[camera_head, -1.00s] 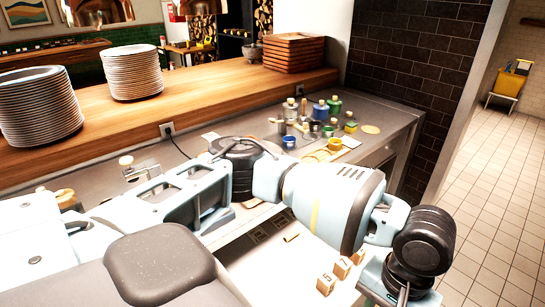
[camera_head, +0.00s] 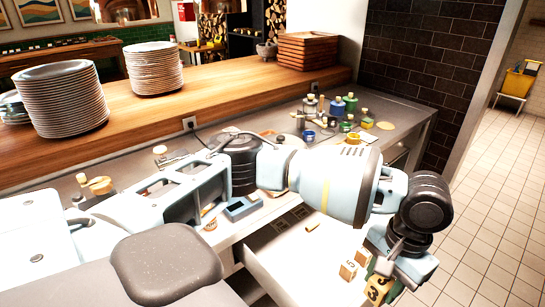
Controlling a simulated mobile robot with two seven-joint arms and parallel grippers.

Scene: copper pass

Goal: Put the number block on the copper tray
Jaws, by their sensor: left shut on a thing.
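A wooden number block (camera_head: 376,290) with a dark 3 on it shows at the lower right, tilted, at the jaws of my left gripper (camera_head: 386,272). The gripper is shut on it, and the arm's wrist hides part of the jaws. Two more wooden blocks, one with a number (camera_head: 348,270) and one behind it (camera_head: 363,256), sit in the open white drawer (camera_head: 290,263) beside the gripper. I cannot pick out the copper tray for certain; my left arm covers much of the counter. My right gripper is not in view.
Bottles and small jars (camera_head: 337,108) crowd the grey counter (camera_head: 405,112) at the back. Plate stacks (camera_head: 62,100) and stacked wooden trays (camera_head: 306,50) stand on the wooden ledge (camera_head: 215,85). A small wooden piece (camera_head: 312,227) lies in the drawer.

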